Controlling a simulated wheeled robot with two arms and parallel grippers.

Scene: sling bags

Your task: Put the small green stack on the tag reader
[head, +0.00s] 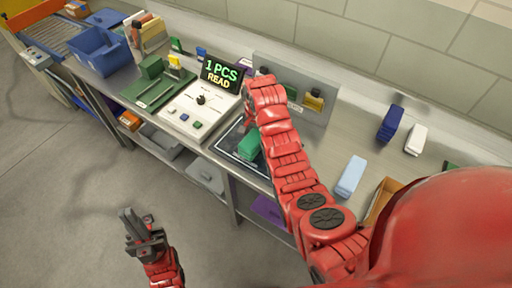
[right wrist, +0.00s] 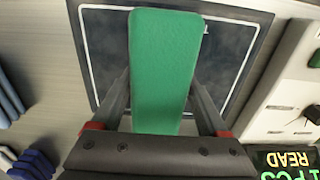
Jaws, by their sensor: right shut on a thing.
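The small green stack (head: 250,144) is a green block of soft-looking material, over the dark tag reader pad (head: 226,142) with its white outline. In the right wrist view my right gripper (right wrist: 163,85) is shut on the green stack (right wrist: 165,45), one finger on each side. The pad (right wrist: 240,45) lies beneath it; I cannot tell whether the stack touches it. In the head view my own red arm hides the right gripper and part of the pad. My left gripper (head: 138,222) is open and empty, over the floor in front of the bench.
A white console (head: 190,118) has a display (head: 222,73) reading "1 PCS READ". A green tray (head: 150,90) and a blue bin (head: 98,50) stand further left. Dark blue (head: 390,123), white (head: 416,140) and light blue (head: 350,177) stacks lie to the right.

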